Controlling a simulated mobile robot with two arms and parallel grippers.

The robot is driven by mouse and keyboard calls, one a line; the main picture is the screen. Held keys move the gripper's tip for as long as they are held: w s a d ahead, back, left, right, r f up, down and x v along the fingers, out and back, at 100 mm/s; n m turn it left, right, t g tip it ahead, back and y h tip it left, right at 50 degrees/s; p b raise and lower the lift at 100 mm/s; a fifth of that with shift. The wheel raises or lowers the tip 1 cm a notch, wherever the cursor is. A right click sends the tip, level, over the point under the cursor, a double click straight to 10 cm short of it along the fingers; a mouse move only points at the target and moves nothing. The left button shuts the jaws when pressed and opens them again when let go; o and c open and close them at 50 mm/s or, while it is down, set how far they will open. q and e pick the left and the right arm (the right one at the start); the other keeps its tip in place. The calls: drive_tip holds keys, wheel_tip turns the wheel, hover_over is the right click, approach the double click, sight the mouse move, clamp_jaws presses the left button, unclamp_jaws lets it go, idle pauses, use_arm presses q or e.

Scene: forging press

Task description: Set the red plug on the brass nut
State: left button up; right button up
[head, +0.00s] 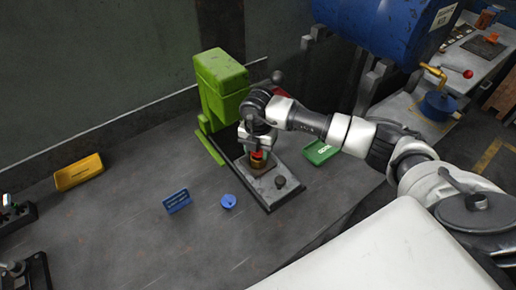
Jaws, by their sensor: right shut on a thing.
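The red plug (257,155) is at the fingertips of my right gripper (257,148), which is shut on it. The brass nut (258,164) sits on the dark base plate (272,187) of the green press (220,80). The plug is right at the top of the nut; I cannot tell whether it touches the nut or is just above it. The gripper points down in front of the press and partly hides the plug.
A blue sign (177,201) and a small blue piece (228,201) stand left of the base plate. A yellow tray (79,172) lies far left, a green tray (320,152) right of the press. The front of the grey table is mostly clear.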

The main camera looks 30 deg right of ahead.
drive_tip(key=shift+f, duration=0.35)
drive_tip(key=o, duration=0.7)
drive_tip(key=shift+r, duration=0.15)
